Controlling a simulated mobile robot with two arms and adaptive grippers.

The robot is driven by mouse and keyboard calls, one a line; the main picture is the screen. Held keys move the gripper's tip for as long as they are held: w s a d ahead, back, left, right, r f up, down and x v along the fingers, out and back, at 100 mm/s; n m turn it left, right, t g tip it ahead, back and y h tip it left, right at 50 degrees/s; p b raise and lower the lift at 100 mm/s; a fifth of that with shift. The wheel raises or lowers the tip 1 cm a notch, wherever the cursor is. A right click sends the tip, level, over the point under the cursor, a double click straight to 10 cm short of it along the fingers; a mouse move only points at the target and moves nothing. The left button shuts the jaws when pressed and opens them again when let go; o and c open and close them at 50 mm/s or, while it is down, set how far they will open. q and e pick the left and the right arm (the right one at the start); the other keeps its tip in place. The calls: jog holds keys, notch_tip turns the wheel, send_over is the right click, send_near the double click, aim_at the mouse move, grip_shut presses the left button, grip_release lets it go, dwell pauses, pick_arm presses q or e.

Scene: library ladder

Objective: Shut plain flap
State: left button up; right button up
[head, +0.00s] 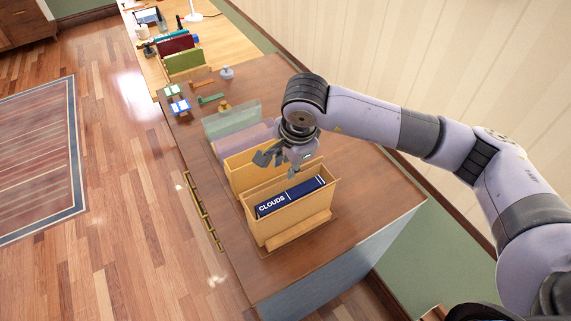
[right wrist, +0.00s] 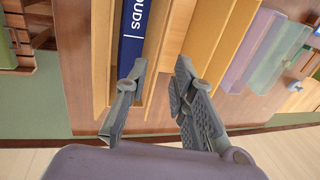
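A plain light wooden box (head: 257,227) stands near the front of the brown cabinet top, with its top open. A dark blue book (head: 291,197) lettered CLOUDS sits in it and also shows in the right wrist view (right wrist: 131,35). A low wooden strip (head: 298,231) lies along the box's front. Another plain wooden panel (head: 237,177) stands behind the box. I cannot tell which of these pieces is the flap. My right gripper (head: 276,157) is open and empty above the rear of the box. In the right wrist view its spread fingers (right wrist: 160,66) point toward the wooden panels. My left gripper is out of view.
A lilac holder (head: 230,143) and a pale green panel (head: 231,119) stand behind the wooden pieces. Small blue and green items (head: 178,105), a green book (head: 185,61) and a red book (head: 176,43) stand farther back. The cabinet top right of the box is clear.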

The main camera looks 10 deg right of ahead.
aim_at(285, 174)
jog(key=shift+p+x, duration=0.55)
jog(key=shift+x, duration=1.55)
jog(key=shift+c, duration=0.3)
grip_shut()
